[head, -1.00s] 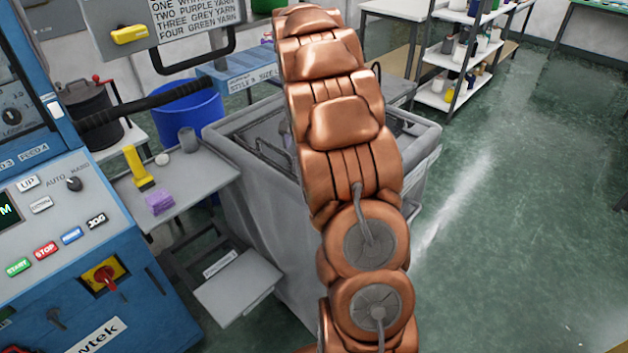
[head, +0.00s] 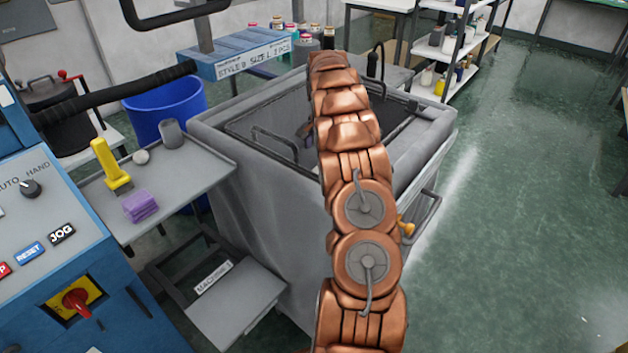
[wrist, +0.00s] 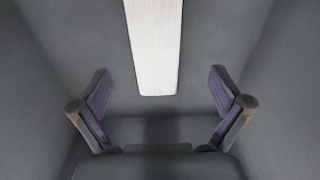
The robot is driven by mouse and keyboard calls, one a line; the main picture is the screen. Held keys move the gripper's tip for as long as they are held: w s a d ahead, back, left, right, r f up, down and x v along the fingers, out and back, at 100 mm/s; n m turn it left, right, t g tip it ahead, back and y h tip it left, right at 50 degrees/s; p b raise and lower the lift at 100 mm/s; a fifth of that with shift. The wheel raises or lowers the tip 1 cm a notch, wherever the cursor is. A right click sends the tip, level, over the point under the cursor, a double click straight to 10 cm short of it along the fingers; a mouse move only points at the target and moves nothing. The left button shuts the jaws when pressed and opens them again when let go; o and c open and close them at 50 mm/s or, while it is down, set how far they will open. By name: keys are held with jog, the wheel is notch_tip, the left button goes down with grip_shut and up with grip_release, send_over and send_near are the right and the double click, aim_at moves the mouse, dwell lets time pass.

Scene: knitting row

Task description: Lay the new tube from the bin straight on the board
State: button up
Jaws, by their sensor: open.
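In the wrist view a white, finely ribbed tube (wrist: 155,40) lies flat inside a dark grey bin. It runs from the top edge of the picture down to a near end between my fingertips. My gripper (wrist: 160,85) is open and empty, one finger on each side of the tube's line, not touching it. In the head view the large grey bin (head: 255,200) stands in the middle, with my copper arm reaching over it. My arm hides part of the bin's inside, and I cannot make out the tube there. I cannot tell which surface is the board.
A grey side shelf (head: 190,180) left of the bin holds a yellow tool (head: 110,165), a purple block (head: 140,206) and a grey cup (head: 172,133). A blue machine panel (head: 50,260) stands at left, a blue bucket (head: 165,105) behind. The green floor (head: 530,200) at right is clear.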

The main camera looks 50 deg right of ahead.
jog(key=shift+s+f+p, duration=0.2)
jog(key=shift+f, duration=0.6)
jog(key=shift+s+f+p, duration=0.15)
jog(key=shift+f+p, duration=0.05)
jog(key=shift+f, duration=0.6)
jog(key=f, duration=0.4)
jog(key=shift+a+p, duration=0.2)
jog(key=shift+p, duration=0.15)
jog(key=shift+c, duration=0.4)
jog(key=c, duration=0.9)
